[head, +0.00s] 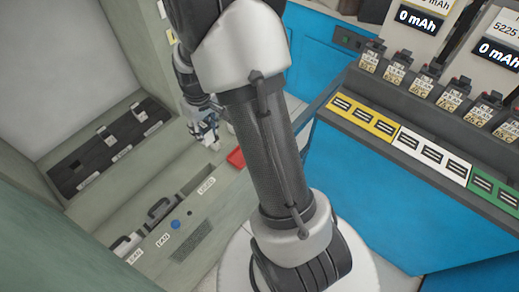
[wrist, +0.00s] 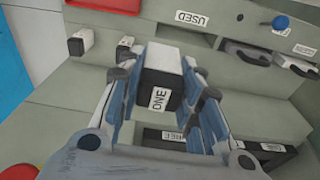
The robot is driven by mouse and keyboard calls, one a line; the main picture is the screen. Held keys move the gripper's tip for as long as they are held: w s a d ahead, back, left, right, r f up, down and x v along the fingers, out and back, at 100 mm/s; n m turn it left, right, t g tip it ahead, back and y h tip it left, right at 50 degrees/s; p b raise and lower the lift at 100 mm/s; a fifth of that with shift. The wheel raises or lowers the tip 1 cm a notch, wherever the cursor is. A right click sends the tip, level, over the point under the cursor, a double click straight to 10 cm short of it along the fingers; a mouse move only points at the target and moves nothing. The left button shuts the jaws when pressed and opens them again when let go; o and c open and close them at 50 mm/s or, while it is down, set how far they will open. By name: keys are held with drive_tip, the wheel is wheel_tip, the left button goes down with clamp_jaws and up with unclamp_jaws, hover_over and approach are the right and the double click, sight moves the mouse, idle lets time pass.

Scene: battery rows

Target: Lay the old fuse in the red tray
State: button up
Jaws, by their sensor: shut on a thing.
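My gripper (wrist: 165,95) is shut on a block-shaped fuse (wrist: 163,82) with a white top and a dark face; a label reading ONE shows at its lower edge. In the head view my gripper (head: 205,132) is partly hidden behind my arm, and the fuse in it cannot be made out. The red tray (head: 236,158) lies on the grey ledge just below and right of my gripper in the head view. Its edge also shows at the top of the wrist view (wrist: 105,5). The fuse is held apart from the tray.
A dark slot panel (head: 110,148) holds white-ended pieces. Two white-and-dark blocks (wrist: 80,42) (wrist: 124,48) sit on the grey cabinet. A recess labelled USED (wrist: 192,19), black handles (wrist: 247,53) and a blue knob (wrist: 280,22) are nearby. A blue counter (head: 365,190) stands right.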

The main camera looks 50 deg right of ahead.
drive_tip(key=s+d+p, duration=0.2)
drive_tip(key=d, duration=1.2)
drive_tip(key=shift+s+d+f+b, duration=0.1)
drive_tip(key=shift+f+b, duration=1.4)
drive_tip(key=shift+f, duration=3.4)
drive_tip(key=shift+d+f+b, duration=0.1)
drive_tip(key=shift+f+b, duration=1.35)
drive_tip(key=shift+f, duration=3.4)
drive_tip(key=shift+f, duration=0.1)
drive_tip(key=o, duration=0.6)
drive_tip(key=shift+f, duration=0.1)
drive_tip(key=o, duration=0.5)
drive_tip(key=shift+c, duration=0.2)
